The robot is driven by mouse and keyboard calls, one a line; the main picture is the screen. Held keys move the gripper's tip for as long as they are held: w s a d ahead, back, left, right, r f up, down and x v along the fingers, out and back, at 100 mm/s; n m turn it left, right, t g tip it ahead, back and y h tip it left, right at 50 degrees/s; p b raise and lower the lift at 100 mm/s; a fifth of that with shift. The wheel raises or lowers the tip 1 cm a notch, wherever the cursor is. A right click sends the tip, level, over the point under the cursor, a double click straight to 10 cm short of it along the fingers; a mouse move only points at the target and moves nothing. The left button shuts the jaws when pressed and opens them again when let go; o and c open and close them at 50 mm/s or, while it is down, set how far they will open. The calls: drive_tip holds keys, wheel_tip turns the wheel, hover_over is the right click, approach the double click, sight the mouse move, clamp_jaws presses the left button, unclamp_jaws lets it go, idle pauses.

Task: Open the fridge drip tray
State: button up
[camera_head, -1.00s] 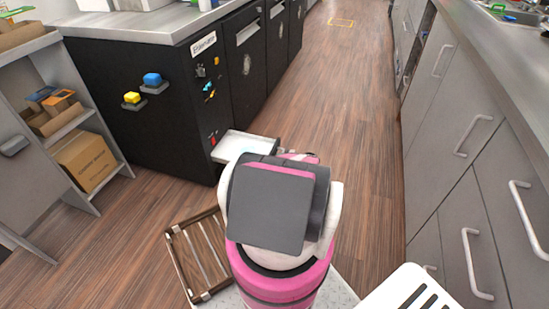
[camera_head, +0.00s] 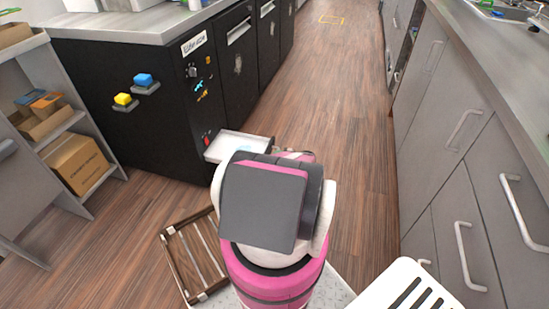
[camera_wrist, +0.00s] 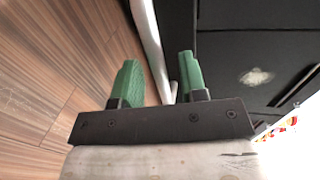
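The drip tray (camera_head: 262,143) is a shallow, light grey tray low on the black fridge (camera_head: 160,115). It sticks out from the fridge's base, and my arm hides part of it. In the wrist view a long pale edge (camera_wrist: 148,35), seemingly the tray's rim, runs between the two green fingers of my gripper (camera_wrist: 160,62). The fingers stand apart with gaps beside that edge, so my gripper looks open and not clamped. In the head view my gripper is hidden behind my arm.
A slatted wooden rack (camera_head: 195,256) lies on the floor left of my base. A shelf with a cardboard box (camera_head: 78,163) stands at the left. Grey drawers with handles (camera_head: 465,255) line the right side. The aisle floor (camera_head: 335,90) ahead is clear.

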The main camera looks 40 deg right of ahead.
drive_tip(key=v, duration=0.8)
drive_tip(key=shift+s+d, duration=0.2)
drive_tip(key=shift+s, duration=0.15)
